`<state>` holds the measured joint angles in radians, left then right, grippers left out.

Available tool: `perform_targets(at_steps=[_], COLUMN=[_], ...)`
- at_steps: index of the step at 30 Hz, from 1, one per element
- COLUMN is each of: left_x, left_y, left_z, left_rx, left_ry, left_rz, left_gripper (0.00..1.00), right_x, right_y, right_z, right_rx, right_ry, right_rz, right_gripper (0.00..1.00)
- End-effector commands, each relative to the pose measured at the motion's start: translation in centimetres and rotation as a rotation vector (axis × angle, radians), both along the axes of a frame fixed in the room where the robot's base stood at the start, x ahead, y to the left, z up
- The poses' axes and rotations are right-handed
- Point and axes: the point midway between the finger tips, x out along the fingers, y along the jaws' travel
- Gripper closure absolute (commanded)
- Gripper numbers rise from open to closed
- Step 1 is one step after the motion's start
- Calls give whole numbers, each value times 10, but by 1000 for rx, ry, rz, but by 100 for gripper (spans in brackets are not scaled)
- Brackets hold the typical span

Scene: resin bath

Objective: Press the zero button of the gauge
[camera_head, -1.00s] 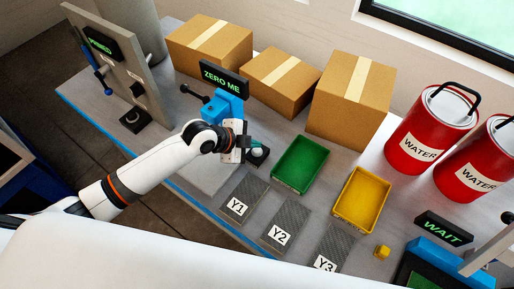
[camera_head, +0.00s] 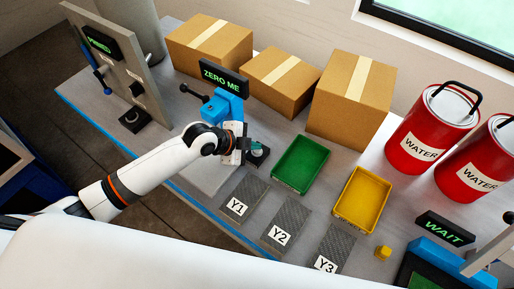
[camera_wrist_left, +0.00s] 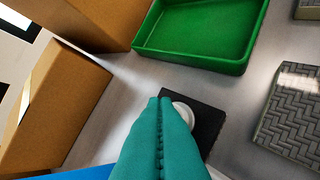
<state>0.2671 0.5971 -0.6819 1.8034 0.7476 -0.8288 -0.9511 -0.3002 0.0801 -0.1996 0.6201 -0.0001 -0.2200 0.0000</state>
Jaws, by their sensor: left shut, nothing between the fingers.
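The gauge (camera_head: 222,108) is a blue device whose display (camera_head: 221,75) reads "ZERO ME". Its zero button (camera_wrist_left: 184,112) is a pale round cap on a black base (camera_wrist_left: 208,125), partly hidden behind my fingers in the left wrist view. I cannot tell whether the tips touch the cap. My right gripper is not in view.
A green tray (camera_head: 301,187) and a yellow tray (camera_head: 334,207) lie right of the button. Dark woven plates marked Y1 (camera_head: 253,188), Y2 and Y3 lie in front. Cardboard boxes (camera_head: 345,115) stand behind. A grey panel (camera_head: 145,65) stands at left, red water buckets (camera_head: 420,125) at right.

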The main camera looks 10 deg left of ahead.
Motion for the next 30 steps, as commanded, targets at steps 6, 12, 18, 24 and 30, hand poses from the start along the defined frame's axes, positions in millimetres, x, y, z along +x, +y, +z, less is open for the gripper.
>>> perform_targets(at_steps=[6,12,18,24,30], left_x=[0,0,0,0,0], left_y=[0,0,0,0,0], left_z=[-3,-6,-8,-9,-9], left_rx=[1,1,1,1,2], left_ry=[0,1,1,1,2], left_rz=[1,0,0,0,0], left_gripper=[100,100,100,100,100], right_x=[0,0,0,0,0], right_y=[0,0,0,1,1], right_z=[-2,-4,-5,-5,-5], right_rx=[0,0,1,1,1], right_ry=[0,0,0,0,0], right_rz=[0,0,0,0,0], right_gripper=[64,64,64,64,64])
